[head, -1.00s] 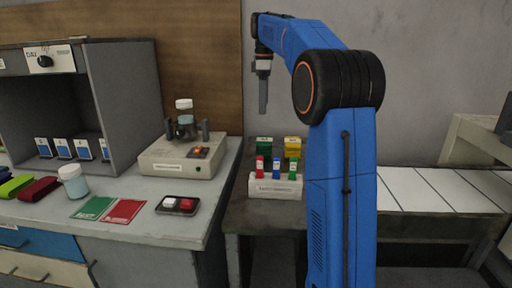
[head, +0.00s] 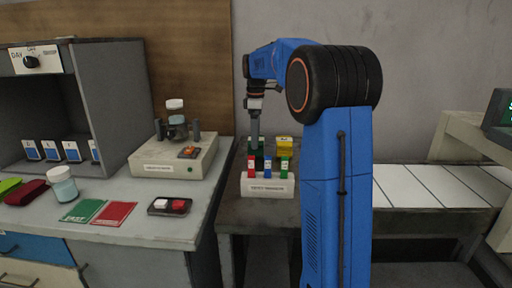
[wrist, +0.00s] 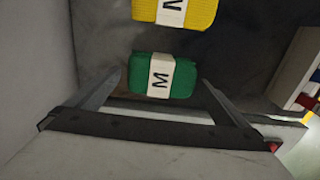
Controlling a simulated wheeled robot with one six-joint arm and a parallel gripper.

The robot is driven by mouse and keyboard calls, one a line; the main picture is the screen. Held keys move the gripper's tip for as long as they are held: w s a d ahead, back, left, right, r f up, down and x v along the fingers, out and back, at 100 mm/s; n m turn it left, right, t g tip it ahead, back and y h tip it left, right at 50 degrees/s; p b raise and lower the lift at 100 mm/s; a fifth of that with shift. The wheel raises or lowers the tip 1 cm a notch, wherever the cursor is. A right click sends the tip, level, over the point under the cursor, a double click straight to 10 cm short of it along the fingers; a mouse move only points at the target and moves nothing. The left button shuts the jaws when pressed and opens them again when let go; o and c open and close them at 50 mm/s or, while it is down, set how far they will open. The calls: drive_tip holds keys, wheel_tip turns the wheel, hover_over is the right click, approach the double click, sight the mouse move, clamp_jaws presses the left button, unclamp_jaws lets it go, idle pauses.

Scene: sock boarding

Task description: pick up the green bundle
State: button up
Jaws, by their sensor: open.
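The green bundle (wrist: 181,77) has a white band marked M and lies on the dark bench top. In the wrist view it sits just beyond and between the fingertips of my gripper (wrist: 157,83), which is open and empty. Whether the fingers are level with the bundle, I cannot tell.
A yellow bundle (wrist: 188,12), also banded, lies next to the green one. A white rack (head: 268,187) with red, blue and green pieces stands in front of them. A wall is close behind. A grey machine (head: 173,158) stands on the counter at left.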

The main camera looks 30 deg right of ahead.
drive_tip(key=shift+f, duration=1.5)
drive_tip(key=c, duration=0.9)
drive_tip(key=shift+c, duration=0.2)
